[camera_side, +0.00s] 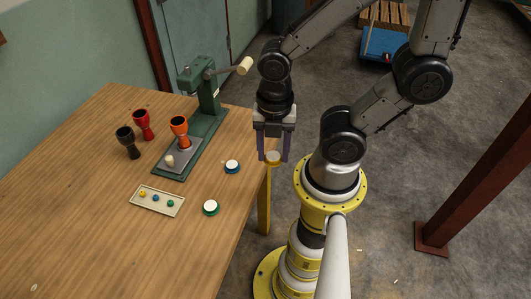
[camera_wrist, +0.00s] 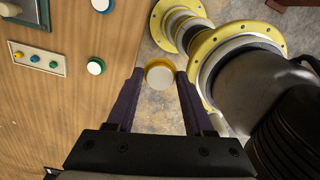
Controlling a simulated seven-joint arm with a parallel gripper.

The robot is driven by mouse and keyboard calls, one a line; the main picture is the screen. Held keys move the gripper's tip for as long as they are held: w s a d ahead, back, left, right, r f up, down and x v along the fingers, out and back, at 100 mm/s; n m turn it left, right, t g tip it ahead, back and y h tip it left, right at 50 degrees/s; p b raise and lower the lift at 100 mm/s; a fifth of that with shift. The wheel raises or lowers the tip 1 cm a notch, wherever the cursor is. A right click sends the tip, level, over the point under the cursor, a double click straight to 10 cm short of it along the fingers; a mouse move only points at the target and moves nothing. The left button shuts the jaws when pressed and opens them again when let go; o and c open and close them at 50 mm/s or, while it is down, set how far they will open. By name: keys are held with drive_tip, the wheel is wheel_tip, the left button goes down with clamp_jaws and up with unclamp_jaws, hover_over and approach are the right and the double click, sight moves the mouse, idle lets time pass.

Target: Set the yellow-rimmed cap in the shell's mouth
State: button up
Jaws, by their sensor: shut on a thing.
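My gripper (camera_side: 273,157) is shut on the yellow-rimmed cap (camera_side: 274,156) and holds it in the air just off the table's right edge. In the wrist view the cap (camera_wrist: 159,76) sits between the fingertips, its pale face and yellow rim showing. An orange goblet-shaped shell (camera_side: 179,126) stands upright on the plate of the green press (camera_side: 207,112), mouth up, to the left of my gripper. A red shell (camera_side: 143,122) and a black shell (camera_side: 126,140) stand upright on the table further left.
A blue-rimmed cap (camera_side: 232,166) and a green-rimmed cap (camera_side: 211,208) lie on the table. A small tray (camera_side: 143,204) holds coloured pieces. The press has a crank handle (camera_side: 240,67) sticking out rightward above the table.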

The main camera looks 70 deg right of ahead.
drive_tip(key=w+d+r, duration=0.2)
drive_tip(key=w+r, duration=0.2)
drive_tip(key=w, duration=0.9)
drive_tip(key=w+d+r, duration=0.2)
drive_tip(key=w+r, duration=0.2)
drive_tip(key=w, duration=0.9)
drive_tip(key=shift+w+d+f, duration=0.6)
drive_tip(key=shift+f, duration=0.95)
drive_tip(key=shift+w+d+f, duration=0.55)
drive_tip(key=shift+f, duration=1.05)
drive_tip(key=shift+w+d+f, duration=0.6)
drive_tip(key=shift+f, duration=0.95)
drive_tip(key=shift+f, duration=0.25)
drive_tip(key=o, duration=1.6)
